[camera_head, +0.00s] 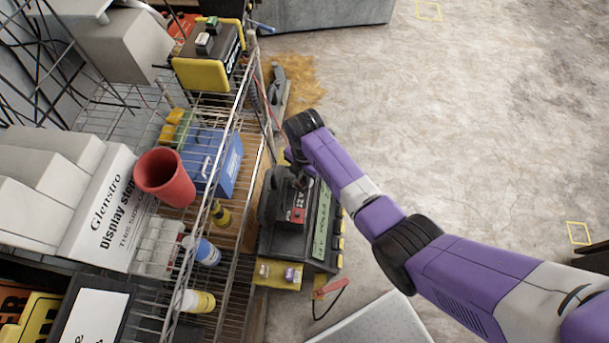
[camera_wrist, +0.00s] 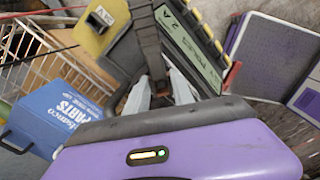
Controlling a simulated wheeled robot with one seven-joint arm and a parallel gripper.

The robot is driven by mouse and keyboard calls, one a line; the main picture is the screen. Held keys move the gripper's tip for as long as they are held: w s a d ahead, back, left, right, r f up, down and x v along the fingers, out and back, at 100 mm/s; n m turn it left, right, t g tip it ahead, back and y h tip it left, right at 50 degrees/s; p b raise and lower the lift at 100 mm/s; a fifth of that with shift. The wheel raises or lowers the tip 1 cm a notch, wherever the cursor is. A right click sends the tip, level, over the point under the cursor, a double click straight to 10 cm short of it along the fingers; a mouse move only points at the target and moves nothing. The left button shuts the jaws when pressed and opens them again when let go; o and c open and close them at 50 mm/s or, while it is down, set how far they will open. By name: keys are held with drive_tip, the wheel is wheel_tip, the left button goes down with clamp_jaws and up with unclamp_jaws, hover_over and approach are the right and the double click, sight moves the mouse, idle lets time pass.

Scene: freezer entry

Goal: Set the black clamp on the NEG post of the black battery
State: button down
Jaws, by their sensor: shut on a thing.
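A black battery-like box (camera_head: 268,240) with a green label strip, yellow side caps and a yellow front ledge stands beside the wire rack; it also shows in the wrist view (camera_wrist: 128,52). Small posts rise from the ledge, but their NEG or POS marks are not readable. My gripper (camera_wrist: 158,85) reaches in over the box from the far side. Its grey fingers are shut on a dark piece (camera_wrist: 149,40), apparently the black clamp. I cannot tell whether the clamp touches a post. In the head view the fingers are mostly hidden.
A red clamp (camera_head: 328,289) with a dark cable lies by the ledge. The wire rack (camera_head: 240,122) on the left holds a red cup (camera_head: 165,177), a blue parts box (camera_head: 226,163) and bottles. A yellow-and-black unit (camera_head: 208,72) sits on the rack's far end. Open floor (camera_head: 450,130) lies right.

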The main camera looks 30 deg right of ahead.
drive_tip(key=shift+f, duration=0.45)
drive_tip(key=c, duration=1)
unclamp_jaws()
drive_tip(key=shift+r+b, duration=0.3)
drive_tip(key=shift+r, duration=3.65)
